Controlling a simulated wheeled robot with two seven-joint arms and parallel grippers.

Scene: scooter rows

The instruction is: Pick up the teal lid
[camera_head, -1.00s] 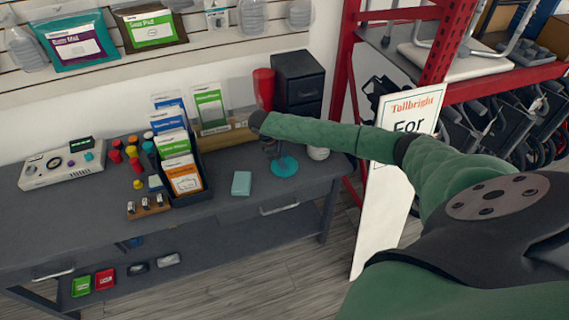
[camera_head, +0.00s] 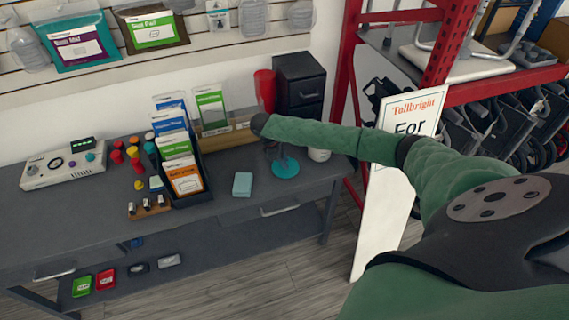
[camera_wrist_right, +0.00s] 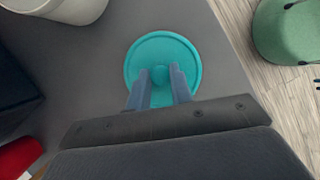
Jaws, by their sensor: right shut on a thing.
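The teal lid (camera_head: 286,168) is a round disc with a small knob on top. It is at the right end of the grey table (camera_head: 245,215), partly hidden by my right gripper (camera_head: 272,158). In the right wrist view the lid (camera_wrist_right: 146,52) is below the gripper (camera_wrist_right: 160,77), whose two fingers are shut on its knob from both sides. I cannot tell whether the lid touches the table or is just above it. My left gripper is not in view.
A teal block (camera_head: 242,184) lies left of the lid. A black drawer unit (camera_head: 299,82) and a red vase (camera_head: 265,90) stand at the back. A white sign (camera_head: 384,205) is beyond the table's right edge.

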